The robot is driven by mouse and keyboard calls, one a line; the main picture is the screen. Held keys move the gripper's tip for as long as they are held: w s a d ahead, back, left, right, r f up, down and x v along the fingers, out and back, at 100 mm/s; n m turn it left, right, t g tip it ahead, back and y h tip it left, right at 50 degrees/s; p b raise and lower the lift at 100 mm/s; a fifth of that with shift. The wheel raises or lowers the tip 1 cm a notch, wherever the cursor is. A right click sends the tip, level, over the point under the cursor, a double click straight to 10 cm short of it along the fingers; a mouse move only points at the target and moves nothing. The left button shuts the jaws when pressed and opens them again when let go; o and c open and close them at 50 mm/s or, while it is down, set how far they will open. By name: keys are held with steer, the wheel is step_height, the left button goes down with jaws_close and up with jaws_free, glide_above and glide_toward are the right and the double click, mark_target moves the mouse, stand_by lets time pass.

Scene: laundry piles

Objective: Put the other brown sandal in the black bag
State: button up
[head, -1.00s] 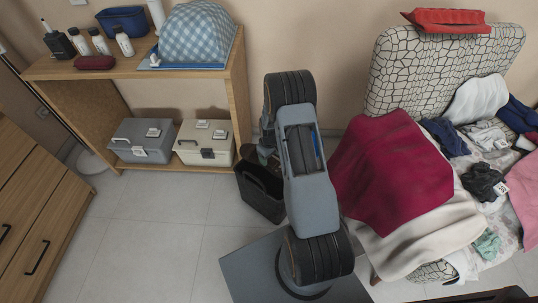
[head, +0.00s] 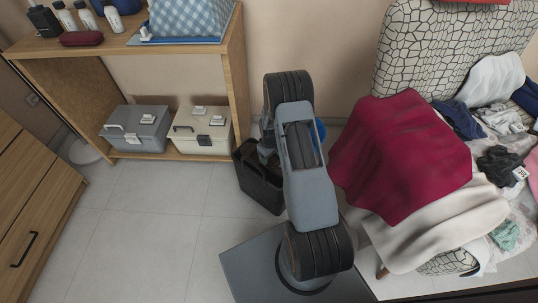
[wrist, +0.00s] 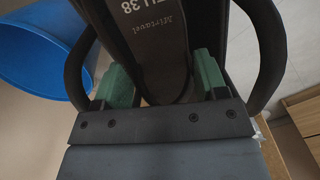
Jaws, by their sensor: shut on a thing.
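The black bag (head: 260,193) stands open on the floor just left of my arm in the head view. In the wrist view my gripper (wrist: 161,80) has its green pads closed on a dark sandal (wrist: 158,42). Its sole shows the print "EU 38" and a brand name. In the head view my arm hides most of the gripper and sandal, near the bag's far end. I cannot tell whether the sandal is above the bag's opening or beside it.
A wooden shelf (head: 240,75) with a grey toolbox (head: 140,133) and a cream toolbox (head: 200,135) stands left of the bag. A blue bin (wrist: 40,50) is close to the gripper. A chair with a crimson cloth (head: 400,155) stands right. Floor at front left is clear.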

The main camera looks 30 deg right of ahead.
step_height(320, 180, down, 11)
steer(key=b, duration=0.8)
steer(key=shift+f, duration=0.2)
steer(key=o, duration=1.1)
step_height(320, 180, up, 14)
steer(key=p, duration=0.5)
steer(key=shift+f, duration=0.15)
